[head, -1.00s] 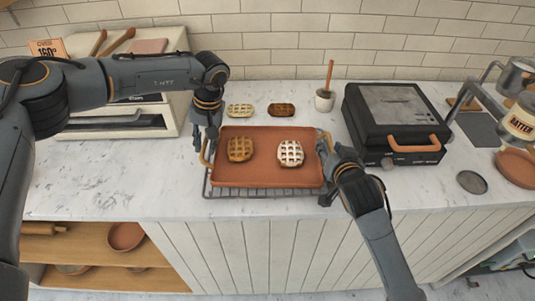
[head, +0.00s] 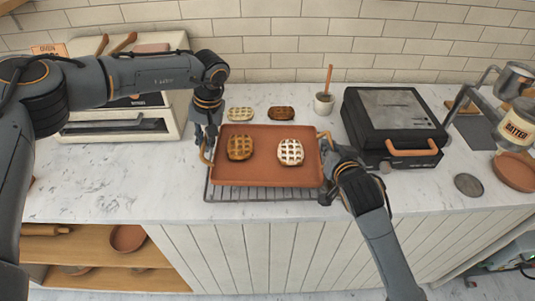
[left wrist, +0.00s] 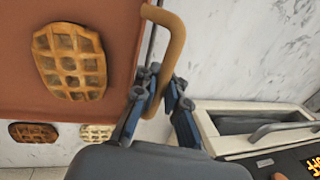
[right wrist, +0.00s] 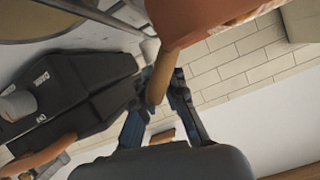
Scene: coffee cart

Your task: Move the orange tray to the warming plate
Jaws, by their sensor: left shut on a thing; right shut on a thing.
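The orange tray (head: 265,177) carries a brown waffle (head: 240,147) and a pale-topped waffle (head: 290,152). It is over a wire rack (head: 265,193) whose front part shows; whether tray and rack touch is unclear. My left gripper (head: 206,146) is shut on the tray's left handle, a tan loop (left wrist: 172,50) in the left wrist view. My right gripper (head: 327,150) is shut on the right handle, which shows in the right wrist view (right wrist: 157,88). I cannot tell for certain which thing is the warming plate.
Two small waffles (head: 281,113) and a cup with a wooden stick (head: 324,103) are behind the tray. A black waffle maker (head: 395,125) stands to the right, with a grey disc (head: 468,185) beyond. A cream oven (head: 125,120) is at left. The counter front-left is clear.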

